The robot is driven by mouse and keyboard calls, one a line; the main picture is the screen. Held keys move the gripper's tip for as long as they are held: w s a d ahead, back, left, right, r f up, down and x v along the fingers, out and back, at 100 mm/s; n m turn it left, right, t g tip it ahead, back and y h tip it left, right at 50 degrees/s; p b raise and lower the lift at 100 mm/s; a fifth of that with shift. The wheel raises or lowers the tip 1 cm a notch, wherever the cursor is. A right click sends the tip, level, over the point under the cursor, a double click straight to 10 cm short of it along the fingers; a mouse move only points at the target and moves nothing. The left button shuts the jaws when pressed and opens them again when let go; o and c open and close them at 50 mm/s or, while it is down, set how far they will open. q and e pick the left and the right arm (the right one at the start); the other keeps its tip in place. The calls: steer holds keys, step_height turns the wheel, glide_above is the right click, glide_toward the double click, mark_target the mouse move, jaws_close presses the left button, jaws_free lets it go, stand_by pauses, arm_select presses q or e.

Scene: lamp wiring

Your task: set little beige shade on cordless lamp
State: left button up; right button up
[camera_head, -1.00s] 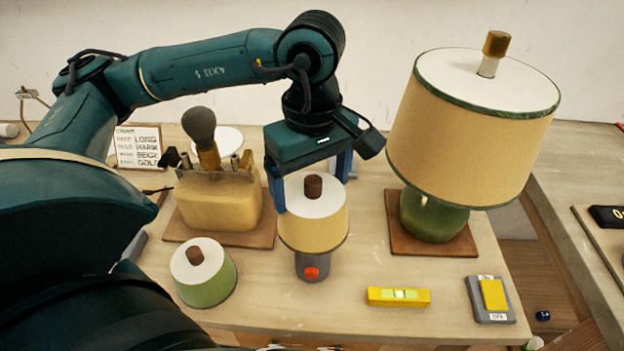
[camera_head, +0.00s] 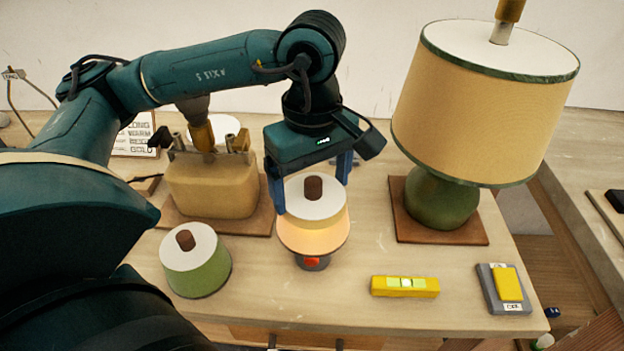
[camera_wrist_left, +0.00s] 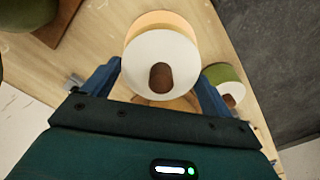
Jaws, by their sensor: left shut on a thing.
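The little beige shade (camera_head: 318,218) has a white top with a brown knob and glows warm at its lower part. It also shows in the left wrist view (camera_wrist_left: 157,62). My left gripper (camera_head: 311,188) is shut on it, with one blue finger on each side. The cordless lamp (camera_head: 312,263) is a small grey base with a red-orange button, directly under the shade. The shade hides the lamp's upper part, so I cannot tell whether the shade is fully seated. The shade looks about upright. My right gripper is not in view.
A small green shade (camera_head: 196,260) stands at front left. A big beige lampshade (camera_head: 485,100) on a green base is at right. A squat yellowish lamp body (camera_head: 212,185) stands behind left. A yellow level (camera_head: 405,287) and a grey switch box (camera_head: 503,289) lie at front right.

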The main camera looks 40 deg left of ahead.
arm_select(q)
steer(key=o, duration=0.8)
step_height(320, 180, up, 13)
steer(key=shift+r+p, duration=0.1)
steer(key=shift+p, duration=0.95)
